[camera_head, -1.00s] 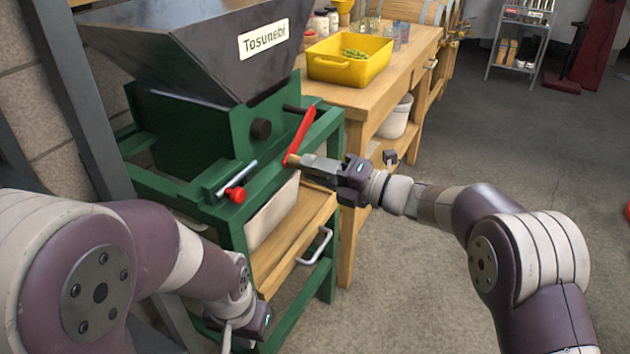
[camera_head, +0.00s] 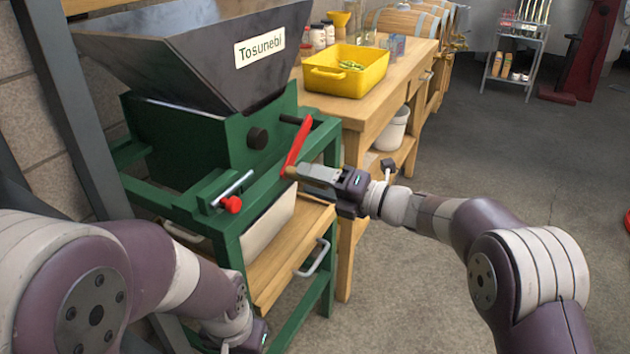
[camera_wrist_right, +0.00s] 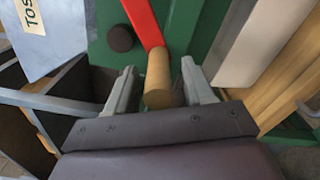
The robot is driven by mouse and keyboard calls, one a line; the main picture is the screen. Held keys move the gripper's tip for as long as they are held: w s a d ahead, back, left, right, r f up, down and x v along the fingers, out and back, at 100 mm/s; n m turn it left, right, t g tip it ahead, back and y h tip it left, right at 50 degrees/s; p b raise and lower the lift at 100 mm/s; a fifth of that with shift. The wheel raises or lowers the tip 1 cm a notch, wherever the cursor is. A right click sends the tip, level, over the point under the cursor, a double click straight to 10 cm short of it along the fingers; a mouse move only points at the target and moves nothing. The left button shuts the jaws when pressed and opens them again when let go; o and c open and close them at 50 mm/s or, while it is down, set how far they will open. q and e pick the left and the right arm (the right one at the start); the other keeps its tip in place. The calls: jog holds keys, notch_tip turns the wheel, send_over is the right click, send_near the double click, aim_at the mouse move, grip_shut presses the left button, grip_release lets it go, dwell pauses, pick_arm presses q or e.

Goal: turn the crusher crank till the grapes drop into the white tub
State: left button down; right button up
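The crusher has a dark hopper (camera_head: 190,50) labelled Tosunebi on a green frame (camera_head: 245,140). Its red crank (camera_head: 297,145) hangs down on the right side, ending in a wooden handle (camera_wrist_right: 158,75). My right gripper (camera_head: 305,173) is at the handle; in the right wrist view its two fingers (camera_wrist_right: 160,85) stand either side of it with small gaps. A white tub (camera_head: 270,223) sits under the crusher, partly hidden by the frame. The hopper's contents and the tub's inside are hidden. My left gripper (camera_head: 245,340) is low at the bottom edge, fingers mostly out of sight.
A red-knobbed lever (camera_head: 231,204) sticks out of the crusher's front. A wooden bench (camera_head: 405,75) behind carries a yellow crate (camera_head: 345,78) with green contents, jars and glasses. A white bucket (camera_head: 393,130) stands beneath.

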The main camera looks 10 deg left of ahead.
pick_arm(q)
notch_tip(320, 180, up, 2)
jog(key=shift+r+p, duration=0.1)
jog(key=shift+p, duration=1)
pick_arm(e)
jog(key=v, duration=1.2)
jog(key=shift+d, duration=0.35)
pick_arm(q)
jog(key=c, duration=1.8)
grip_release()
pick_arm(e)
jog(key=shift+s, duration=0.1)
